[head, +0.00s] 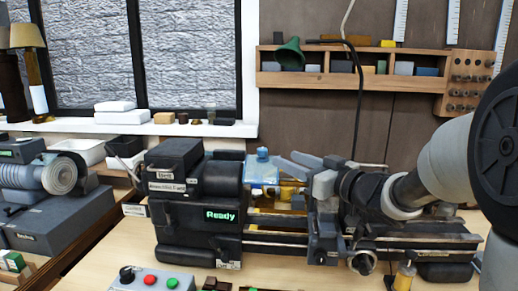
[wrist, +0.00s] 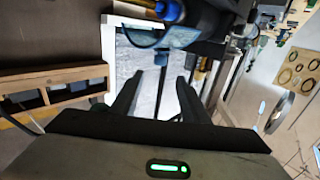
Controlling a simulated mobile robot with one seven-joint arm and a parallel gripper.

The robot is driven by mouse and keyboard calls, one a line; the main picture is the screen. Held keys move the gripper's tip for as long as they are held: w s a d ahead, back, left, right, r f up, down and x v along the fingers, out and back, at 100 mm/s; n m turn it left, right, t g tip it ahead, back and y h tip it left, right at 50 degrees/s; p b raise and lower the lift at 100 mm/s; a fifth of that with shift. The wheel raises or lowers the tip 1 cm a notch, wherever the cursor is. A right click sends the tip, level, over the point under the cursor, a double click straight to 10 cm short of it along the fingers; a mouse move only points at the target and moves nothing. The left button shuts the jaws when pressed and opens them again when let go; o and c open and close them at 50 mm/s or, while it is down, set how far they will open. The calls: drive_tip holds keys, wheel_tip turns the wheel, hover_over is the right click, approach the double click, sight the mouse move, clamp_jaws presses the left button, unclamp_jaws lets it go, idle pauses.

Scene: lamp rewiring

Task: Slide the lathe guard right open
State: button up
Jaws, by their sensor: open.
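The lathe (head: 195,215) stands on the bench, its dark headstock at left with a green "Ready" display. The guard (head: 262,174) is a pale blue, see-through cover with a blue knob on top, just right of the headstock. In the wrist view a blue knob and part of what looks like the guard (wrist: 145,38) show at the top. My gripper (head: 287,163) is open and empty, with its fingers pointing left towards the guard's right side. In the wrist view the two fingertips (wrist: 159,78) are apart, with nothing between them. I cannot tell whether either touches the guard.
A control box (head: 150,279) with red and green buttons is in front of the lathe. A wooden wall shelf (head: 350,80) hangs behind, with a green funnel and a dark cable near it. Another machine (head: 45,200) stands at left. My arm covers the lathe's right part.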

sight(263, 160)
drive_tip(key=x, duration=1.5)
drive_tip(key=shift+w+a, duration=0.2)
drive_tip(key=shift+a, duration=0.05)
clamp_jaws()
